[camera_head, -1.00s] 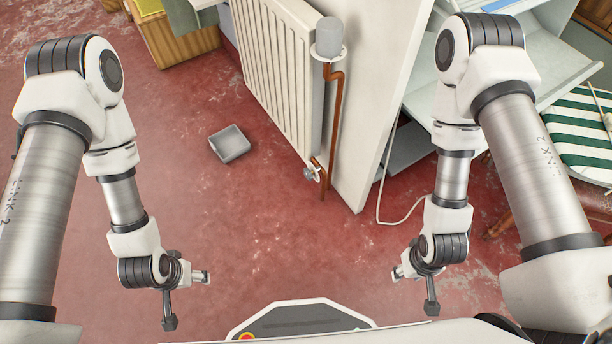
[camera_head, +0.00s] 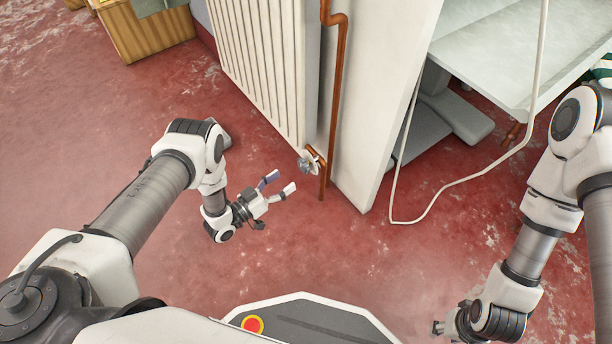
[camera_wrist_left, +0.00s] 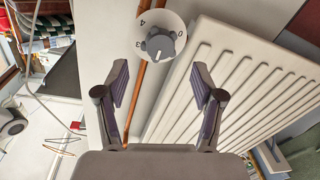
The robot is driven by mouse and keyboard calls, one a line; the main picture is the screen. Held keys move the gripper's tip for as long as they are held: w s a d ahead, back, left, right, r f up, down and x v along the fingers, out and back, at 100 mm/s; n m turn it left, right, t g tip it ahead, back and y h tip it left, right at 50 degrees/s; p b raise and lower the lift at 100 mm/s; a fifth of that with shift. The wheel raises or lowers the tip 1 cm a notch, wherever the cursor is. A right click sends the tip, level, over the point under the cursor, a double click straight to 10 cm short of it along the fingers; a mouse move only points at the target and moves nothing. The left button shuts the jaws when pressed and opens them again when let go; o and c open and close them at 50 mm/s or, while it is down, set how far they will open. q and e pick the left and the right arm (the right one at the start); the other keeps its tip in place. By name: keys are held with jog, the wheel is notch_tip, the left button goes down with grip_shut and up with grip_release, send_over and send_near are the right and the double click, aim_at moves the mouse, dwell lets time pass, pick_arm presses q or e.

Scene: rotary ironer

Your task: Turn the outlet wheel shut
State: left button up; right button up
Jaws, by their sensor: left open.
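The outlet wheel (camera_head: 308,162) is a small grey knob on a white round plate, low on the copper pipe at the radiator's corner. In the left wrist view the wheel (camera_wrist_left: 160,43) faces me at the top, its plate marked with figures including 0, 3 and 4. My left gripper (camera_head: 281,184) is open and empty, a short way left of and apart from the wheel. In the left wrist view its fingers (camera_wrist_left: 159,68) spread below the wheel. My right gripper (camera_head: 438,327) is low at the bottom right, far from the wheel; its fingers are unclear.
The white radiator (camera_head: 262,65) stands beside the wheel, with the copper pipe (camera_head: 338,90) running up a white panel (camera_head: 375,120). A white cable (camera_head: 455,185) hangs to the right. Red floor around is open.

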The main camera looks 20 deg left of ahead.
aim_at(301, 167)
pick_arm(q)
jog(key=b+x, duration=0.2)
jog(key=x, duration=0.4)
jog(key=shift+w+b, duration=0.1)
jog(key=shift+b, duration=0.2)
jog(key=shift+w+d+r, duration=0.1)
jog(key=shift+w+d, duration=0.15)
jog(key=shift+w, duration=0.2)
jog(key=c, duration=1.1)
